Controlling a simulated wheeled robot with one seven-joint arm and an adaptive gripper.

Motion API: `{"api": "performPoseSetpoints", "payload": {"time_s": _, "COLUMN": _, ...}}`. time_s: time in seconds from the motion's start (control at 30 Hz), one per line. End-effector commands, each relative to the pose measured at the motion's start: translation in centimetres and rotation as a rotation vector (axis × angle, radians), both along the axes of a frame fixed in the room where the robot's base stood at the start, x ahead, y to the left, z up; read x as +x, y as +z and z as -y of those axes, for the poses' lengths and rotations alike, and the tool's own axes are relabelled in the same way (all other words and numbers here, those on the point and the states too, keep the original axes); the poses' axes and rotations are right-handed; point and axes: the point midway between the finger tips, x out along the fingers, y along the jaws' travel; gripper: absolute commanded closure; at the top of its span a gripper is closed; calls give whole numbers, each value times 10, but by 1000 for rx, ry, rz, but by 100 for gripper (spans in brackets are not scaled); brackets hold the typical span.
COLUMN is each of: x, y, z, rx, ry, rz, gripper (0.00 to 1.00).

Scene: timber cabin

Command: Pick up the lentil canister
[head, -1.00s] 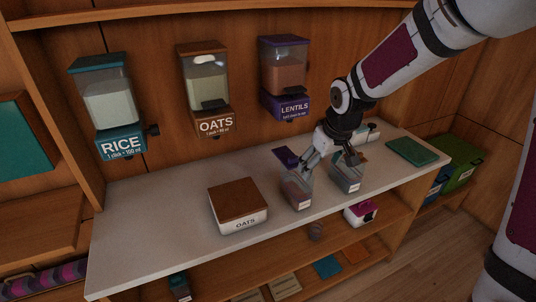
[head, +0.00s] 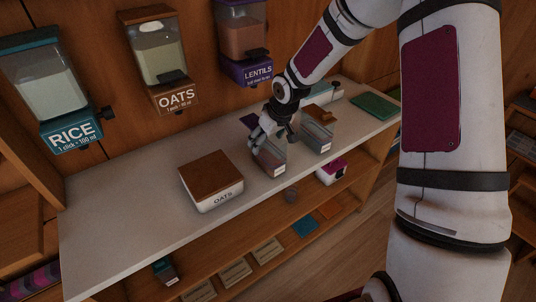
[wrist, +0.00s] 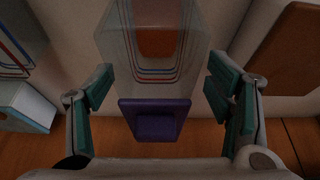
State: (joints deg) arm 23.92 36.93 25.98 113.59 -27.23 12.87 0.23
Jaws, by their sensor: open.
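The lentil canister (head: 272,162) is a clear, angular container standing on the pale counter, just right of the oats box. In the wrist view the clear canister (wrist: 118,48) shows orange-red contents, coloured level lines and a purple tab (wrist: 155,120). My gripper (head: 270,138) is open at the canister's upper back part. In the wrist view my open gripper (wrist: 160,82) has one teal-padded finger on each side of the canister, with gaps visible. Its lower back side is hidden by my gripper in the head view.
A second clear canister (head: 317,138) stands close on the right. The oats box (head: 211,182) with a brown lid is on the left. Rice (head: 72,138), oats (head: 177,98) and lentils (head: 258,75) dispensers hang on the wall behind. The counter's left part (head: 110,225) is clear.

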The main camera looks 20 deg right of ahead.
Motion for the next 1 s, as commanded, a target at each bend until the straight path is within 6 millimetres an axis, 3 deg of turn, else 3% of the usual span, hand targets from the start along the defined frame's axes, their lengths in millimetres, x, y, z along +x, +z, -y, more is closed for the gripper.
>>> {"api": "performPoseSetpoints", "payload": {"time_s": 0.33, "x": 16, "y": -41, "z": -2, "rx": 1, "ry": 2, "rz": -2, "gripper": 27}}
{"api": "performPoseSetpoints", "payload": {"time_s": 0.63, "x": 18, "y": -46, "z": -2, "rx": 1, "ry": 0, "rz": -1, "gripper": 27}}
{"api": "performPoseSetpoints", "payload": {"time_s": 0.67, "x": 18, "y": -46, "z": -2, "rx": 1, "ry": 0, "rz": -1, "gripper": 29}}
{"api": "performPoseSetpoints", "payload": {"time_s": 0.9, "x": 18, "y": -46, "z": -2, "rx": 1, "ry": 0, "rz": -1, "gripper": 82}}
{"api": "performPoseSetpoints", "payload": {"time_s": 1.0, "x": 18, "y": -46, "z": -2, "rx": 1, "ry": 0, "rz": -1, "gripper": 82}}
